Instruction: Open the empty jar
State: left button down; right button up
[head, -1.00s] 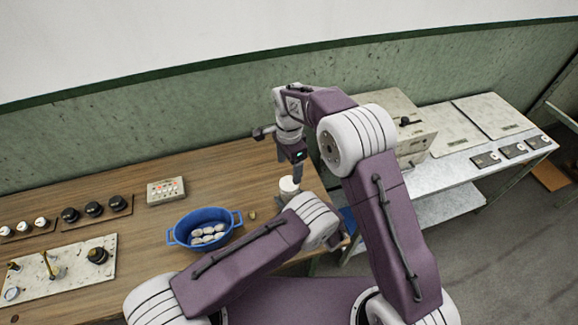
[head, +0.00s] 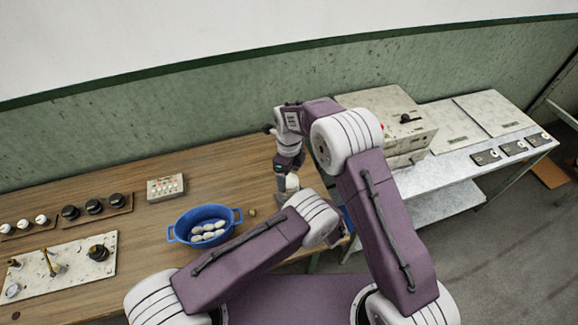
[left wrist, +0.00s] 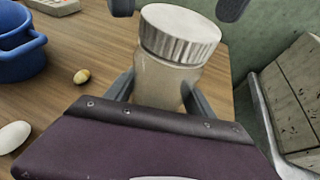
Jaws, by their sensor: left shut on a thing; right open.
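A jar (left wrist: 165,80) with a ridged, pale metal lid (left wrist: 180,30) stands upright in the left wrist view. Its body is cloudy beige and I see no clear contents. The lid sits on it. My left gripper (left wrist: 160,88) is shut on the jar's body, one finger on each side. In the head view the jar (head: 292,184) is small and partly covered by my arms, and the left fingers are hidden. My right gripper (head: 284,172) is open and points down over the jar. Its dark fingertips (left wrist: 178,6) show at either side above the lid, apart from it.
A blue basin (head: 181,238) with several white cocoons (head: 206,232) stands left of the jar on the wooden table (head: 150,215). A small yellowish cocoon (head: 252,212) lies between them. A button box (head: 165,188) and knobs are further left. A metal bench (head: 450,175) stands right.

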jog(key=shift+f, duration=0.9)
